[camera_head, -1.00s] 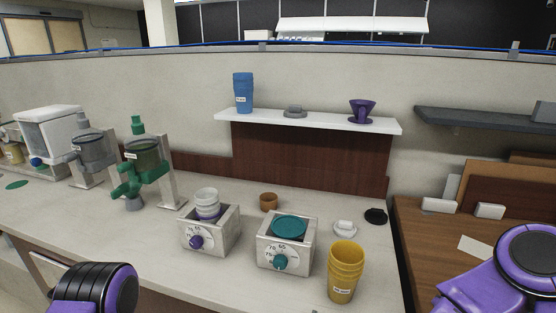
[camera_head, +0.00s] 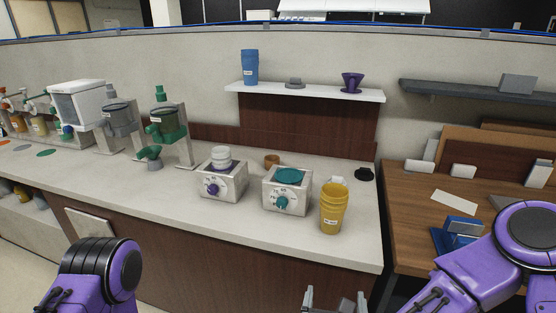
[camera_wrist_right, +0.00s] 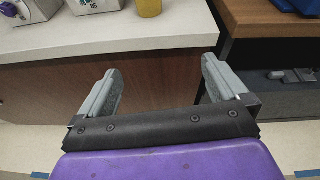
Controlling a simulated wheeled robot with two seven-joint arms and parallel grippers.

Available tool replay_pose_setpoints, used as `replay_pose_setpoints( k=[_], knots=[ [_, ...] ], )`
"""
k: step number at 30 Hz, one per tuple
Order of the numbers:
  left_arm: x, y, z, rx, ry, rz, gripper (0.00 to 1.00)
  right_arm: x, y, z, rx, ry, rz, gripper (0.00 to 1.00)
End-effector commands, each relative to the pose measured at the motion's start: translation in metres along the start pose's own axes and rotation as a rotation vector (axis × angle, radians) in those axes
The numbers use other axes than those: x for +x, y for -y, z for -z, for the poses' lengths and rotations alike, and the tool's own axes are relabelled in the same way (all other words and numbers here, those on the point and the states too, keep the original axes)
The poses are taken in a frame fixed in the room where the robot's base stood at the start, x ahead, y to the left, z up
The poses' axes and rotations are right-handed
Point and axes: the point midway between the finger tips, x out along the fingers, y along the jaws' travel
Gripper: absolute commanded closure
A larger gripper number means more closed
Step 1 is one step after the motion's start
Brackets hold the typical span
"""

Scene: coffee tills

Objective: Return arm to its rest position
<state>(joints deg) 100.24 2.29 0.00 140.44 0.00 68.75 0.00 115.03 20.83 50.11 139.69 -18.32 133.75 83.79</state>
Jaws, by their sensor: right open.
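My right arm is purple and comes in from the lower right in the head view. Its gripper (camera_head: 336,300) shows at the bottom edge, partly cut off, in front of the counter and below its top. In the right wrist view the gripper (camera_wrist_right: 160,88) is open, its two grey fingers wide apart with nothing between them. The counter's brown front panel (camera_wrist_right: 150,75) lies behind the fingers. My left arm's purple and black link shows at the lower left of the head view; the left gripper is out of the picture.
The pale counter (camera_head: 300,238) carries stacked yellow cups (camera_head: 333,208), two dial boxes with a purple knob (camera_head: 212,189) and a teal knob (camera_head: 281,202), and dispensers at left. A wooden desk (camera_head: 415,200) with a blue device (camera_head: 458,233) stands right. The shelf (camera_head: 300,90) holds blue cups.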

Motion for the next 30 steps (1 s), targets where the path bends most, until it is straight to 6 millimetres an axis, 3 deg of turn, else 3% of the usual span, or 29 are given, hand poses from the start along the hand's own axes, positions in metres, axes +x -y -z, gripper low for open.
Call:
replay_pose_setpoints(
  k=[6, 11, 14, 17, 20, 23, 24, 27, 30],
  knots=[
    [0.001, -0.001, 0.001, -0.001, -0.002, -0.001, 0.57, 0.000, -0.009, 0.003, -0.250, 0.000, -0.069, 0.00],
    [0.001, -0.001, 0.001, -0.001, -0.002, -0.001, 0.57, 0.003, -0.019, 0.021, -0.582, -0.004, -0.157, 0.00],
    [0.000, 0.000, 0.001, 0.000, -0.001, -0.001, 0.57, 0.005, -0.021, 0.048, -0.882, -0.015, -0.239, 0.00],
    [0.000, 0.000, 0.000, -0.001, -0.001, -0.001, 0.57, 0.005, -0.015, 0.094, -1.261, -0.039, -0.361, 0.00],
    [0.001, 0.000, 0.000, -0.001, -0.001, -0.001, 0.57, -0.002, 0.006, 0.155, -1.672, -0.074, -0.534, 0.00],
    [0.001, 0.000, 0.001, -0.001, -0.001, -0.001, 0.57, -0.018, 0.050, 0.225, -2.084, -0.122, -0.780, 0.00],
    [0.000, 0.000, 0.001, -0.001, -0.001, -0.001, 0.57, -0.026, 0.073, 0.250, -2.222, -0.147, -0.889, 0.00],
    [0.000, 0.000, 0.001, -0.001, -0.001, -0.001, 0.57, -0.046, 0.132, 0.293, -2.445, -0.230, -1.107, 0.00],
    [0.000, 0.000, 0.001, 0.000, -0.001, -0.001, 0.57, -0.057, 0.179, 0.311, -2.529, -0.342, -1.188, 0.00]
  ],
)
